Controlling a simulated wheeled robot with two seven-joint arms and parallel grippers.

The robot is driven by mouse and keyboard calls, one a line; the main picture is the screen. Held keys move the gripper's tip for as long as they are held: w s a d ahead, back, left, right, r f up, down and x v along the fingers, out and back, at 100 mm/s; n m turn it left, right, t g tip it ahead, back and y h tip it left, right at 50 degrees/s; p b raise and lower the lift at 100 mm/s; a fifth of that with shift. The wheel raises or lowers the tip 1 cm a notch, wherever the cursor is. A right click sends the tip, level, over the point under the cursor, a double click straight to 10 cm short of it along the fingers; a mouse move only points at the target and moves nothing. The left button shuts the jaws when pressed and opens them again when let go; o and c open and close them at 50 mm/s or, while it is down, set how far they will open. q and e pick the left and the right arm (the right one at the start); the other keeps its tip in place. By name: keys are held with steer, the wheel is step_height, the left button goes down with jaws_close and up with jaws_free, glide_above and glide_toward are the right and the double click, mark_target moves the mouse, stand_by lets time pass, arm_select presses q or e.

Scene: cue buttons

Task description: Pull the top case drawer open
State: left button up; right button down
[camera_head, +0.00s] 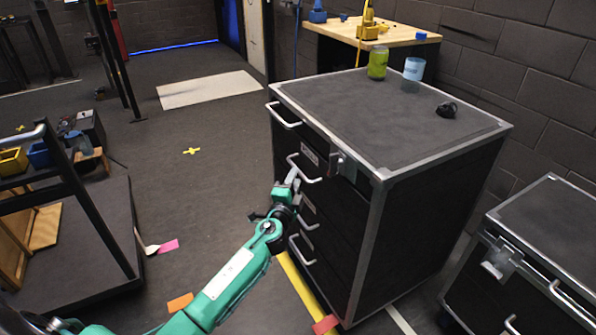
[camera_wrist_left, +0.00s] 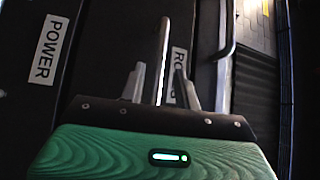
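The black case (camera_head: 350,215) with metal edges stands right of centre, its drawers facing left. The top drawer's handle (camera_head: 284,116) is a pale bar near the upper edge, and the drawer looks shut. A second handle (camera_head: 303,170) sits below it beside a white label. My left gripper (camera_head: 291,179) is at this second handle, below the top one. In the left wrist view its fingers (camera_wrist_left: 161,88) are apart, with a handle bar (camera_wrist_left: 163,45) between them; contact cannot be told. A "POWER" label (camera_wrist_left: 48,50) shows on a drawer front. My right gripper is not in view.
A green jar (camera_head: 377,63), a blue-white cup (camera_head: 413,72) and a small dark object (camera_head: 447,109) stand on the case top. A lower black case (camera_head: 550,240) is at the right. A dark cart (camera_head: 75,215) is at the left. Floor left of the drawers is mostly clear.

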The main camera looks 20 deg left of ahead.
arm_select(q)
steer(key=shift+w+a+r, duration=0.15)
steer(key=shift+w, duration=0.95)
steer(key=shift+w+a+r, duration=0.15)
steer(key=shift+w, duration=0.9)
jaws_close()
